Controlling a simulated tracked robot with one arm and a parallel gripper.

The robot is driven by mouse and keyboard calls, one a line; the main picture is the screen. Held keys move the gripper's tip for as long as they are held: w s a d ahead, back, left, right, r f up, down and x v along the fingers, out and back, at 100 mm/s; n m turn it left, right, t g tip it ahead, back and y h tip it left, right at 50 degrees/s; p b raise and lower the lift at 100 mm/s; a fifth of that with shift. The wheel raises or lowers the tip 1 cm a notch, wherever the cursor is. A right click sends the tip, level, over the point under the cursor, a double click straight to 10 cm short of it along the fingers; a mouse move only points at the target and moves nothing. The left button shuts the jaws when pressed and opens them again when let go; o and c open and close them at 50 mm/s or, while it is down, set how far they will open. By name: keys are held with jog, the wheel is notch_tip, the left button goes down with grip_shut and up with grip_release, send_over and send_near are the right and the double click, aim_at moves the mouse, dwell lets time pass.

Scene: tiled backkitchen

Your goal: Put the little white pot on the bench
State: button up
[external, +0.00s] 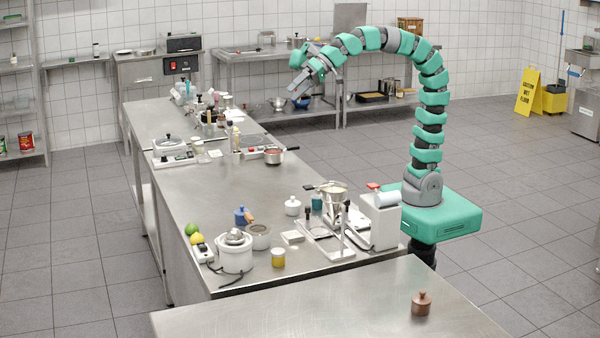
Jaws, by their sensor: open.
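A little white pot (292,206) with a knobbed lid stands upright on the long steel worktable (205,240), between a blue pot (242,217) and a small teal container (317,202). A second steel bench (290,318) is in the foreground, with a small brown lidded pot (421,303) on its right side. The frame does not show which surface the name bench means. My gripper (293,88) is open and empty, high above the far part of the worktable. It is well above and apart from the white pot.
A saucepan (274,156) and several small items are farther back. The worktable's middle and the foreground bench's left and centre are clear.

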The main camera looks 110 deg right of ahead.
jog(key=s+r+n+t, duration=0.2)
jog(key=s+r+n, duration=0.2)
jog(key=r, duration=0.3)
jog(key=s+r+n+t, duration=0.3)
jog(key=s+r+n, duration=0.1)
jog(key=r, duration=0.4)
jog(key=shift+n, duration=0.4)
